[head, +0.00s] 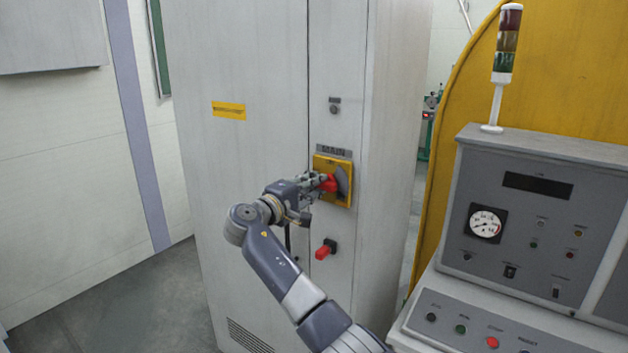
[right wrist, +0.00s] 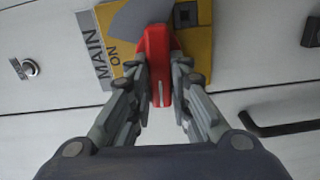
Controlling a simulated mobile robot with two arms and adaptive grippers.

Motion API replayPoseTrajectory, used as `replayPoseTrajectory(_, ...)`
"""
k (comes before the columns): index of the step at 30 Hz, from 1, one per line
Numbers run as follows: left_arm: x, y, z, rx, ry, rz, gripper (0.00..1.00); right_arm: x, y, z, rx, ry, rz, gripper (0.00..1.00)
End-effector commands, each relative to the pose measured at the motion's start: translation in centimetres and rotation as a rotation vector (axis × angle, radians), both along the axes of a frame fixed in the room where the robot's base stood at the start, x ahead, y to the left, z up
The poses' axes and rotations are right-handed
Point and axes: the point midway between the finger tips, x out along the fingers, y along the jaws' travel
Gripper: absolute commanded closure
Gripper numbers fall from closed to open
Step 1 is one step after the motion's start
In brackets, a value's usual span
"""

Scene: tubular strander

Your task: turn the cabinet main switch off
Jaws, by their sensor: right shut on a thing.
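The cabinet main switch is a red handle on a yellow plate (head: 345,164) on the tall grey cabinet (head: 250,60), under a label reading MAIN. The red handle (head: 331,183) shows partly past my fingers in the head view. In the right wrist view the red handle (right wrist: 158,50) stands between my fingers, with the word ON on the plate beside it. My right gripper (head: 318,184) is shut on the red handle, one finger on each side; it also shows in the right wrist view (right wrist: 160,85). My left gripper is not in view.
A small round knob (head: 335,106) sits above. To the right stands a control console (head: 535,210) with a gauge and buttons, and a signal tower (head: 507,50). Free floor (head: 130,300) lies at the left.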

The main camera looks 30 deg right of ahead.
Motion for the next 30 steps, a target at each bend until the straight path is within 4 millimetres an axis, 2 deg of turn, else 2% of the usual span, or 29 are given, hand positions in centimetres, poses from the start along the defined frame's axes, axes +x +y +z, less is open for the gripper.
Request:
replayPoseTrajectory(9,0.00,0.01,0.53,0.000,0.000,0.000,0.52,0.06,0.05,-0.12,-0.030,0.070,0.003,1.00)
replayPoseTrajectory(22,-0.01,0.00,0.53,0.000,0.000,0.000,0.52,0.05,0.04,-0.21,-0.034,0.078,0.002,1.00)
replayPoseTrajectory(23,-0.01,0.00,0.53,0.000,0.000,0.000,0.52,0.06,0.03,-0.21,-0.034,0.078,0.002,0.75)
replayPoseTrajectory(24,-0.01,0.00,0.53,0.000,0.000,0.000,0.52,0.06,0.03,-0.21,-0.034,0.078,0.002,0.66)
replayPoseTrajectory(25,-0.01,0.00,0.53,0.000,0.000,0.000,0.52,0.05,0.03,-0.22,-0.033,0.077,0.002,0.62)
replayPoseTrajectory(30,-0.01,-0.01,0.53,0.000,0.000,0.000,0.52,0.03,0.01,-0.22,-0.033,0.076,0.001,0.62)
